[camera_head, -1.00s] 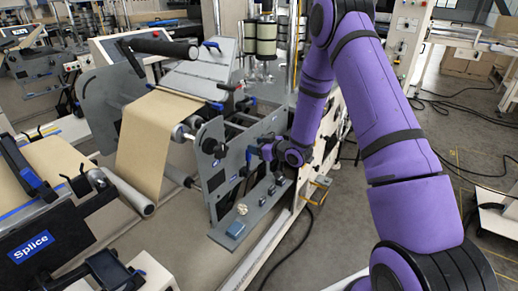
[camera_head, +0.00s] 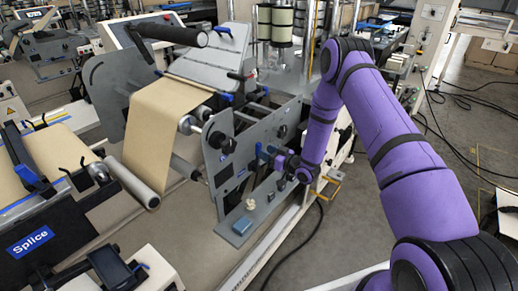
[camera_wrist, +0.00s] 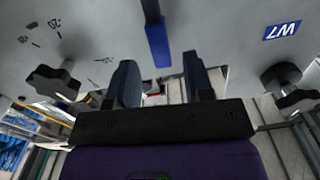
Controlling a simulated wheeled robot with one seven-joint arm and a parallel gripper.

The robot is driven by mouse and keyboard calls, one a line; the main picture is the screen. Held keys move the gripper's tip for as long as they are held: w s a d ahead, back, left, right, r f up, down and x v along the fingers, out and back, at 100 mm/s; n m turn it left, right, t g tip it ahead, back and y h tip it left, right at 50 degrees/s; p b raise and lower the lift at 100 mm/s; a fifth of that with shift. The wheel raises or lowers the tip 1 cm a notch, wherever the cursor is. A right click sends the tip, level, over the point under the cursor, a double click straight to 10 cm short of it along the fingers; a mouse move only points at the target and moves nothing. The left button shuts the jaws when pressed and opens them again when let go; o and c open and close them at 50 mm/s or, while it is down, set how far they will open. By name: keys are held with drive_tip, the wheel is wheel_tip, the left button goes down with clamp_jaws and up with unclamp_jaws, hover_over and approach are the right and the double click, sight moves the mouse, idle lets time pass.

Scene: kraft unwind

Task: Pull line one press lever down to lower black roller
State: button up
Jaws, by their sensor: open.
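A blue-handled lever (camera_head: 258,152) stands on the grey side plate (camera_head: 236,170) of the near machine. In the wrist view the blue handle (camera_wrist: 158,44) hangs on a dark bar, just beyond and between my fingertips. My gripper (camera_head: 272,155) is beside this lever in the head view. Its two dark fingers (camera_wrist: 160,80) are apart in the wrist view, with nothing held between them. The black roller (camera_head: 168,34) sits raised on an arm at the machine's upper left, clear of the brown paper web (camera_head: 160,122). I cannot tell whether the fingers touch the handle.
Black knobs flank the lever in the wrist view, left (camera_wrist: 54,80) and right (camera_wrist: 288,85). The Splice unit (camera_head: 50,225) stands at left.

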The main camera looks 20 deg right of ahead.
sight(258, 148)
drive_tip(key=shift+x, duration=2.35)
clamp_jaws()
